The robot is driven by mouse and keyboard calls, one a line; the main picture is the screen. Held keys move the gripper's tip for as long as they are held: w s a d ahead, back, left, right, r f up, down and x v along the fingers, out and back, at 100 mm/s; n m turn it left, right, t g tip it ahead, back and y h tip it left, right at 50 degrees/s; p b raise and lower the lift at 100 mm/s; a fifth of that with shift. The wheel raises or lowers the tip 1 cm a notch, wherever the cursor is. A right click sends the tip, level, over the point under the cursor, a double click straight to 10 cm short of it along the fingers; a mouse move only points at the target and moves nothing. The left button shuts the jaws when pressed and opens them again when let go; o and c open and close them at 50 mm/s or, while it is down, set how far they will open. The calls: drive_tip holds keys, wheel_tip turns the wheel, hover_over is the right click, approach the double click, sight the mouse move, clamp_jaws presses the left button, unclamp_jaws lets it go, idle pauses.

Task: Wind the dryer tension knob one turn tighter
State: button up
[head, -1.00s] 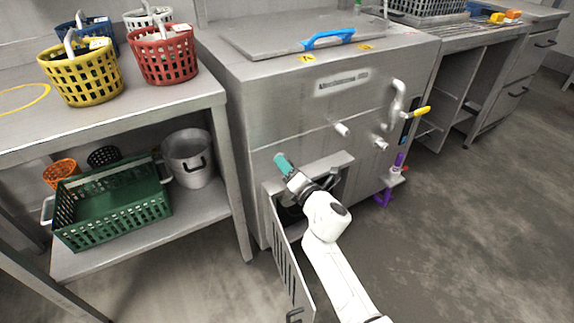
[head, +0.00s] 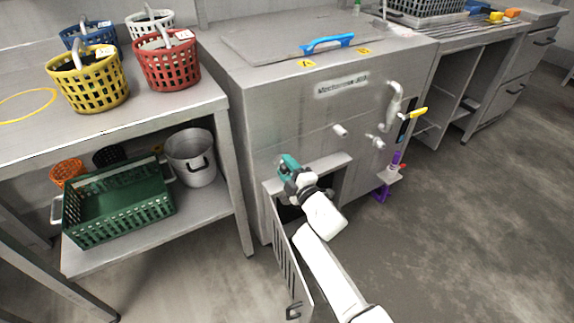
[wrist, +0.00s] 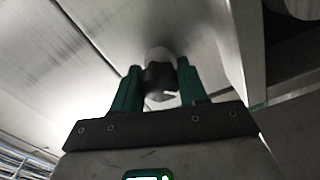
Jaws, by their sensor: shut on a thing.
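My gripper (head: 288,167) is at the lower left front of the steel machine (head: 300,125), above an open access door (head: 287,262). In the wrist view my gripper (wrist: 159,82) has its two green fingers on either side of a dark knob (wrist: 158,74) with a paler part behind it, and is shut on it. The knob sits against a grey metal surface. In the head view my fingers and wrist hide the knob. No turn mark on it is readable.
The open door hangs beside my arm, with the dark cavity behind it. Two pale pegs (head: 340,130) and a yellow-handled lever (head: 417,113) are on the machine's front. A shelf unit at left holds baskets and a green crate (head: 120,212). Floor at right is clear.

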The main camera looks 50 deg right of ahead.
drive_tip(key=m+p, duration=0.3)
drive_tip(key=m, duration=0.4)
drive_tip(key=m+p, duration=0.2)
drive_tip(key=m, duration=0.2)
drive_tip(key=shift+f+m+p, duration=0.15)
drive_tip(key=shift+m+p, duration=0.3)
drive_tip(key=shift+m, duration=1.25)
drive_tip(key=o, duration=1.1)
drive_tip(key=shift+c, duration=0.2)
drive_tip(key=p+v, duration=0.2)
drive_tip(key=v, duration=0.8)
drive_tip(key=shift+s, duration=0.4)
drive_tip(key=shift+a, duration=0.1)
